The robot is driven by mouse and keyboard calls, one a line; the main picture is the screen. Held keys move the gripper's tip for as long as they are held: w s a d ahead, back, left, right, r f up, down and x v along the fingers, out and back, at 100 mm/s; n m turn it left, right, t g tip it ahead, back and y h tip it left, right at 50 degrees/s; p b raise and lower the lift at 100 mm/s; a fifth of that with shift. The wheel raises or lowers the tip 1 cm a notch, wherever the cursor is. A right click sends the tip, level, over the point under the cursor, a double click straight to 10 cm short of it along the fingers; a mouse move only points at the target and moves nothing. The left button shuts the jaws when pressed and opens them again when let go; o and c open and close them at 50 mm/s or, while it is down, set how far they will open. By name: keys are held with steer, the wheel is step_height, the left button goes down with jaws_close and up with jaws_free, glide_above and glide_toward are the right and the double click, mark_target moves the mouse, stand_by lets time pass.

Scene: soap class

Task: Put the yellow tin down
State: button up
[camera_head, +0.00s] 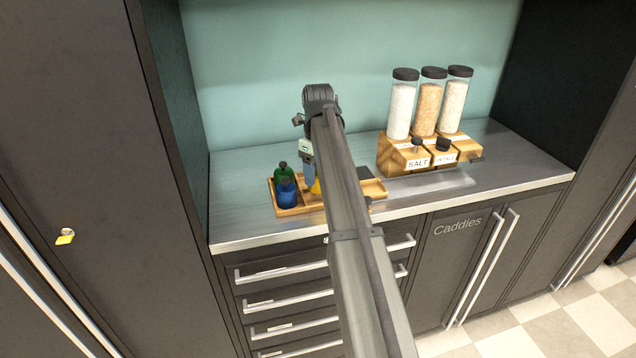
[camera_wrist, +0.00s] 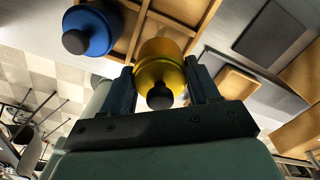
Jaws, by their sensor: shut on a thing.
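The yellow tin (camera_wrist: 162,62) with a black knob is between the two fingers of my gripper (camera_wrist: 162,85) in the wrist view; the fingers are shut on it. In the head view only a sliver of the yellow tin (camera_head: 316,187) shows beside my arm, which hides most of it and much of my gripper (camera_head: 312,180). The tin is at the divided wooden tray (camera_head: 297,211); I cannot tell whether it touches the tray floor. The tray also shows behind the tin in the wrist view.
A blue tin (camera_head: 287,194) and a green one (camera_head: 282,172) stand in the tray's left part. The blue tin (camera_wrist: 90,30) is left of my gripper in the wrist view. Wooden stands with jars (camera_head: 401,105) are at the right. The counter (camera_head: 240,210) left of the tray is clear.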

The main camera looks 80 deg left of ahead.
steer(key=shift+f, duration=1.75)
steer(key=o, duration=1.2)
steer(key=shift+f, duration=0.15)
step_height(320, 180, up, 12)
steer(key=shift+r, duration=0.15)
